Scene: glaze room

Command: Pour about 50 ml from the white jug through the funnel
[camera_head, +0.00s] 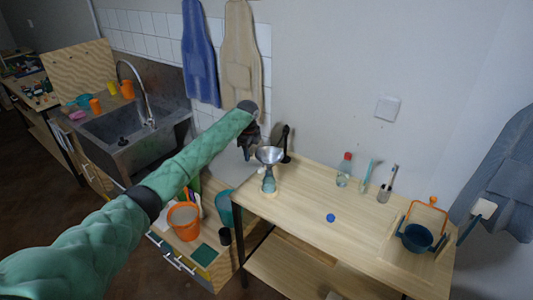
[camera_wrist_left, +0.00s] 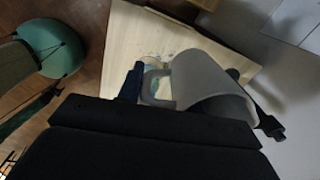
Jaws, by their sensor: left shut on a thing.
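The funnel (camera_head: 270,154) is metallic and sits upright in the neck of a small teal-tinted bottle (camera_head: 269,182) at the left end of the wooden table. My left gripper (camera_head: 250,137) is beside and a little above the funnel, at the end of the green-sleeved arm. The white jug (camera_wrist_left: 205,82) looks pale grey in the left wrist view. It is between the fingers of my left gripper, its handle to the left and its dark opening to the lower right. I cannot make out its outline or any liquid in the head view. My right gripper is out of view.
The wooden table (camera_head: 300,205) also carries a red-capped bottle (camera_head: 344,172), small jars with brushes (camera_head: 384,192), a blue cap (camera_head: 330,218) and a teal pot (camera_head: 416,238) at right. An orange bucket (camera_head: 184,222) stands lower left. The table's front middle is mostly clear.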

